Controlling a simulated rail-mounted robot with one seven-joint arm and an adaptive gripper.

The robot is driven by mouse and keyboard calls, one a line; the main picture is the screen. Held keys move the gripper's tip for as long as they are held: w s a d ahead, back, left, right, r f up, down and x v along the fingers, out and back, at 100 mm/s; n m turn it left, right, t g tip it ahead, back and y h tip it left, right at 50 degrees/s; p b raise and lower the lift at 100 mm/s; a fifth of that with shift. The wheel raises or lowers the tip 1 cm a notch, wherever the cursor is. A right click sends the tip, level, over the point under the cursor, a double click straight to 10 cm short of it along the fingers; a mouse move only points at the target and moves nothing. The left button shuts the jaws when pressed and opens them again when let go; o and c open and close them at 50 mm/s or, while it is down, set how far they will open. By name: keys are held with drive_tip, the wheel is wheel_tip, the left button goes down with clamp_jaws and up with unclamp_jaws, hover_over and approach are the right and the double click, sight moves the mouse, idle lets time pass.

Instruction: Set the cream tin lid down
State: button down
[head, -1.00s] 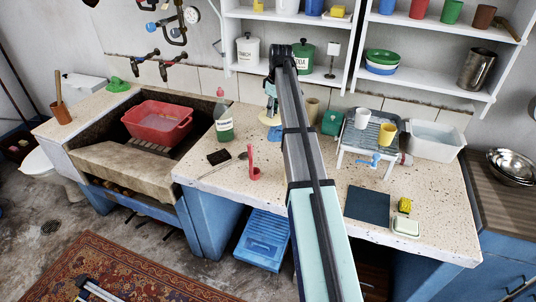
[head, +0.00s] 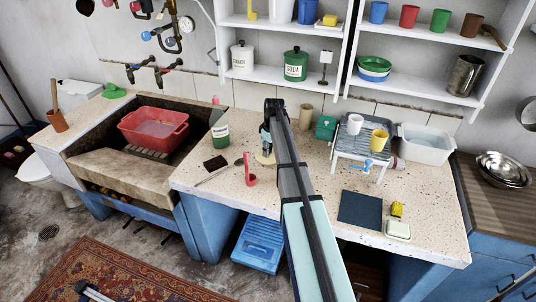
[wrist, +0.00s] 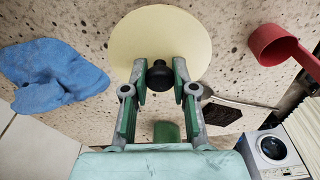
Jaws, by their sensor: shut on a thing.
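The cream tin lid (wrist: 165,38) is a flat, round, pale yellow disc with a black knob (wrist: 160,76). In the wrist view my gripper (wrist: 159,72) is shut on the knob, one finger on each side. In the head view the lid (head: 264,158) lies flat under my gripper (head: 267,141), low over the speckled worktop (head: 310,187), between the red scoop and my arm. I cannot tell whether its underside touches the worktop.
A dish rack (head: 362,150) stands right. Worktop in front of the lid is clear.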

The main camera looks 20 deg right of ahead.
sight(271, 155)
drive_tip(key=shift+f, duration=1.35)
drive_tip(key=shift+f, duration=0.2)
drive_tip(key=c, duration=0.9)
unclamp_jaws()
drive_tip(key=shift+r, duration=0.1)
drive_tip(key=r, duration=0.4)
drive_tip(key=r+b, duration=0.1)
drive_tip(key=r, duration=0.3)
drive_tip(key=s+r+b, duration=0.1)
drive_tip(key=r, duration=0.3)
drive_tip(key=shift+s+d, duration=0.1)
drive_tip(key=shift+d, duration=0.3)
